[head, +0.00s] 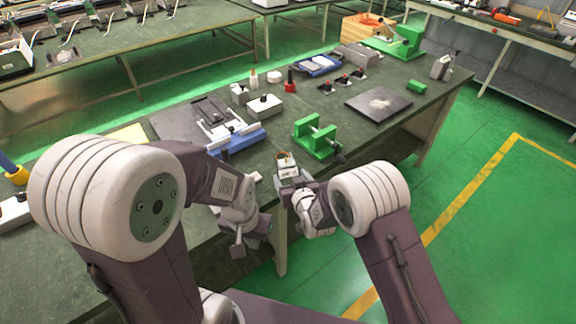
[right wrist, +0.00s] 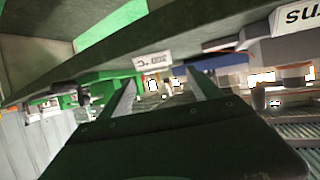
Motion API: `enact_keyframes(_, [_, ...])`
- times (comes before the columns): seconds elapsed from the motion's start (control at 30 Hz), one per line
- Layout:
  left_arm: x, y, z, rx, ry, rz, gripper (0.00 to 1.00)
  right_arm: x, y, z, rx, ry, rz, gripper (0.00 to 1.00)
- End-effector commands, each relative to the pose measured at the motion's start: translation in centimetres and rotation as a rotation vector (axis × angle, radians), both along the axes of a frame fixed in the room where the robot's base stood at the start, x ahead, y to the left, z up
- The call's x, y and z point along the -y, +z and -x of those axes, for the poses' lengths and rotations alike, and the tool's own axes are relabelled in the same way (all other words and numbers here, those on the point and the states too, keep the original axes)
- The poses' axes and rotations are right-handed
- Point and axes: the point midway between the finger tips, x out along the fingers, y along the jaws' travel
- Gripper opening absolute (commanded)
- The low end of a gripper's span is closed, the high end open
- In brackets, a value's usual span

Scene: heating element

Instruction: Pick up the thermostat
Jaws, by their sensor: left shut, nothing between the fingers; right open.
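A small pale box with a dark-lettered label (head: 288,172), which looks like the thermostat, is at the front edge of the green bench. My right gripper (head: 287,190) is open right beside it, on its near side. In the right wrist view, my right gripper's two fingers (right wrist: 163,88) are spread, with an upside-down white "300 °C" label (right wrist: 153,62) beyond the gap between them. I cannot tell whether the fingers touch the box. My left gripper (head: 240,246) is shut and empty, lower and left of it, in front of the bench edge.
A green vise (head: 316,138) stands just behind the box. A blue-based fixture (head: 232,137) is to the left, with small grey boxes (head: 264,104) behind. A dark plate (head: 379,103) lies to the right. The green floor (head: 460,240) at right is clear.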

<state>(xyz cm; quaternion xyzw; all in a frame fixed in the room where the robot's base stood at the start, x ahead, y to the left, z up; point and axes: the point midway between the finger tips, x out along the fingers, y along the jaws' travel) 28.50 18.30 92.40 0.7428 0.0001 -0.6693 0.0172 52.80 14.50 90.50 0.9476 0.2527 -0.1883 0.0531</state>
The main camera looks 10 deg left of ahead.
Motion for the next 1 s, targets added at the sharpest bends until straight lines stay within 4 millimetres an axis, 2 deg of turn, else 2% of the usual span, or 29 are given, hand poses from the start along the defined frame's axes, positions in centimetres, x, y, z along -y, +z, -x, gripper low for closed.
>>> enact_keyframes(0.2, [0.0,0.4,0.0,0.000,-0.001,0.000,0.00,-1.3,-1.1,-2.6,0.000,-0.002,0.000,0.73])
enact_keyframes(0.4, [0.0,0.5,0.0,0.000,0.000,0.000,0.00,-1.6,-1.5,-3.3,0.000,-0.002,0.001,0.73])
enact_keyframes(0.7, [0.0,0.8,0.0,0.000,0.000,0.000,0.00,-3.4,-3.1,-7.0,-0.001,-0.003,0.001,0.73])
enact_keyframes(0.97, [0.0,0.8,0.0,0.000,0.000,0.000,0.00,-3.6,-3.2,-7.3,-0.002,-0.003,0.001,0.73])
enact_keyframes(1.0, [0.0,0.8,0.0,0.000,0.000,0.000,0.00,-3.6,-3.2,-7.3,-0.002,-0.003,0.001,0.67])
